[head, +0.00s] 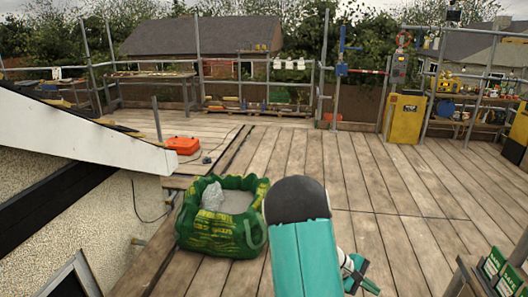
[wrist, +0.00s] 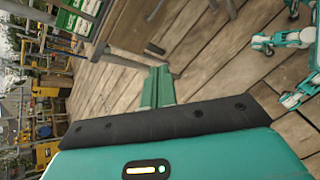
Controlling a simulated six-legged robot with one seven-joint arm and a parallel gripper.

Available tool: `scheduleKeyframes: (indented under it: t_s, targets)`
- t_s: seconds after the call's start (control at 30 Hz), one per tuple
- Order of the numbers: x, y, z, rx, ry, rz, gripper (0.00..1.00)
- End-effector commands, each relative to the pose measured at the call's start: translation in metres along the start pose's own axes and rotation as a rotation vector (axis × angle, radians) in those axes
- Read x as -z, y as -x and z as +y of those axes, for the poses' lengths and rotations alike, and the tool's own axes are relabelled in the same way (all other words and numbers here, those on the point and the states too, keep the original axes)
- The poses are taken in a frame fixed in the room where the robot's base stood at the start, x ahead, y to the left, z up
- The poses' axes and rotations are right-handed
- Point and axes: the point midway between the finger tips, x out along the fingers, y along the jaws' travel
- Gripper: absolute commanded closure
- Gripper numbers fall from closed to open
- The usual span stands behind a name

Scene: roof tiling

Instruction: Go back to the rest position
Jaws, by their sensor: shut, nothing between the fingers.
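My gripper (wrist: 157,88) shows in the wrist view as two green fingers lying close together, shut with nothing between them. Wooden deck boards show behind and around the fingers. In the head view my teal arm with its dark rounded joint stands in the lower middle. Small teal parts of mine show at its lower right, but I cannot tell there which part they are.
A green bag (head: 222,215) with pale contents stands left of my arm, close to it in the picture. A white-edged sloped roof (head: 75,125) rises at left. An orange case (head: 183,145) lies farther back. A yellow cabinet (head: 405,118) stands back right. The middle deck (head: 300,150) is clear.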

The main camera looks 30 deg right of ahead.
Motion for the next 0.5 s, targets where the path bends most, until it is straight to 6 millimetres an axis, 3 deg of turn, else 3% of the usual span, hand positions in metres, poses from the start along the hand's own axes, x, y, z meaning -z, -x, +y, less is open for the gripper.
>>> scheduleKeyframes:
  t_s: [0.03,0.1,0.5]
  targets:
    - [-0.003,0.024,-0.002,0.02,-0.034,0.054,1.0]
    - [-0.006,0.052,-0.009,0.051,-0.074,0.12,1.0]
    - [-0.048,0.206,-0.06,0.234,-0.23,0.501,1.0]
